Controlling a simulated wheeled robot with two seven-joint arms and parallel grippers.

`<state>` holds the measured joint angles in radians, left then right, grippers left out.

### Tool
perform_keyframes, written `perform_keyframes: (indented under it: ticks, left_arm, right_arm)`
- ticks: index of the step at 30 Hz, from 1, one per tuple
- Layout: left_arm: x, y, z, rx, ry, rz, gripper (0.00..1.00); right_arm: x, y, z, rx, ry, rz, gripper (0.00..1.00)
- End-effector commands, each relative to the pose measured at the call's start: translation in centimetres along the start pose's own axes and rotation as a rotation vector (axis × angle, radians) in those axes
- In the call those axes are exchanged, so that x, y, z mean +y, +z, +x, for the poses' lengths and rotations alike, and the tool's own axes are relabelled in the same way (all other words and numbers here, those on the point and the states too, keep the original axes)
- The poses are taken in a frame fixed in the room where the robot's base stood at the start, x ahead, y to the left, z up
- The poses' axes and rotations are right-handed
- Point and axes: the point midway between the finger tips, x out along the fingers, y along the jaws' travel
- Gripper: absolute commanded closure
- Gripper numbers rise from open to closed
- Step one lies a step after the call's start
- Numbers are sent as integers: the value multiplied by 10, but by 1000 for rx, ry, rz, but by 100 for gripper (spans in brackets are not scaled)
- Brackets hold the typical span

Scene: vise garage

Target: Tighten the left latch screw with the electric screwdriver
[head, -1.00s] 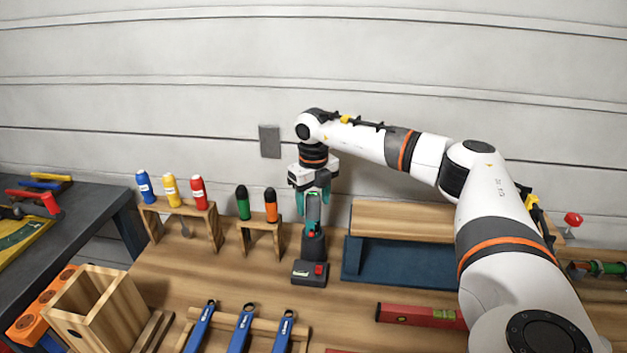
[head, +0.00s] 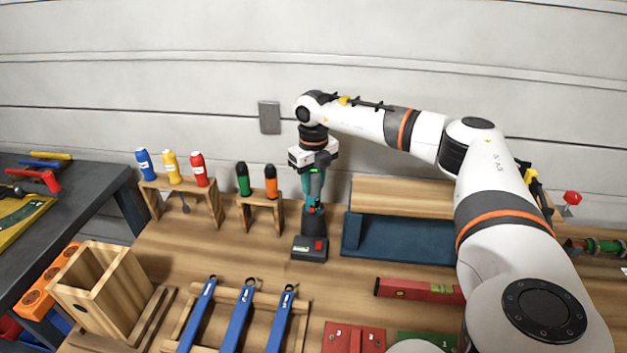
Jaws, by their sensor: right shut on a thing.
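The electric screwdriver (head: 313,222) is dark with teal parts and a red button. It stands upright on its black base (head: 309,249) with a red switch, at the back of the bench. My right gripper (head: 316,178) is above it, pointing down, shut on its upper part. The fingertips are partly hidden by the gripper and the tool. My left gripper is not in view. I see no latch screw that I can make out.
Wooden racks with screwdrivers (head: 182,190) stand left of the tool. A blue tray (head: 400,240) lies to its right, with a red level (head: 418,290) in front. Blue wrenches (head: 238,316) and an open wooden box (head: 104,288) are near the front left.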

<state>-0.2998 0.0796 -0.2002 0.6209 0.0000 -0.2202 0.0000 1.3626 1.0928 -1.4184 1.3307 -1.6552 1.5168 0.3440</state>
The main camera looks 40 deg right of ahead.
Motion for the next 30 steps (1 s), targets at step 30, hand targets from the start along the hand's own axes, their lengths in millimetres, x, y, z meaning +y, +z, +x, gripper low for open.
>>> perform_keyframes:
  ticks: [30]
  left_arm:
    - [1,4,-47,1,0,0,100]
  right_arm:
    - [0,0,-57,2,0,0,90]
